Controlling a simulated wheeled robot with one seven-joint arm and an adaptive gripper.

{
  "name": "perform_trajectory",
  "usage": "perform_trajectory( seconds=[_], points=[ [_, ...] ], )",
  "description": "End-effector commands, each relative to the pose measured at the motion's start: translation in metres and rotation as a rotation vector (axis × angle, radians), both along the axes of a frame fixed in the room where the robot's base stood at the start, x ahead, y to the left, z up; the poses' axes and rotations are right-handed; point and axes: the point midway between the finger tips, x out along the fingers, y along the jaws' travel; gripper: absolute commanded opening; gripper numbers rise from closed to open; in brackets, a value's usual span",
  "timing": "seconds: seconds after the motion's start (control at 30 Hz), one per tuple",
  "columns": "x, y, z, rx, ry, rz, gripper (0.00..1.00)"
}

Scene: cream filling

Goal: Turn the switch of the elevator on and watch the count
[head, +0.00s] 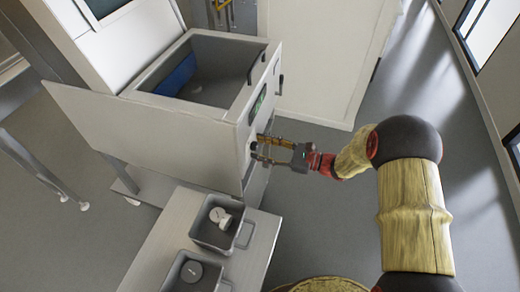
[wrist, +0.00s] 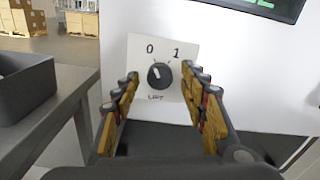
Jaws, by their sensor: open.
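The lift switch (wrist: 160,76) is a round dark knob on a white plate (wrist: 180,45) marked 0, 1 and a word that looks like LIFT. Its white pointer leans up and left, toward the 0. The plate is on the front of the white machine (head: 205,122). My gripper (wrist: 160,78) is open, its fingers on either side of the knob and apart from it in the wrist view. In the head view my gripper (head: 257,147) reaches the machine's front, and the knob is hidden there. The count display (wrist: 262,4) is cut off at the top, with a green digit partly visible.
A bench (head: 151,262) with grey bins (head: 209,236) stands in front of the machine at lower left. One bin (wrist: 25,88) is at the left of the wrist view. A dark handle (head: 281,84) sticks out from the machine. The floor at right is clear.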

Motion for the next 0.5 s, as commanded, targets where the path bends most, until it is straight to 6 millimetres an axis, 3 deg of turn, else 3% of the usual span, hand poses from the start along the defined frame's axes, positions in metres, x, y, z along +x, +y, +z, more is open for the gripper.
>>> perform_trajectory(
  seconds=[0.37, 0.5],
  points=[
    [0.0025, 0.0073, 0.0005, 0.000, -0.001, 0.000, 0.43],
    [0.0024, 0.0072, 0.0004, 0.000, -0.001, 0.000, 0.36]
  ],
)
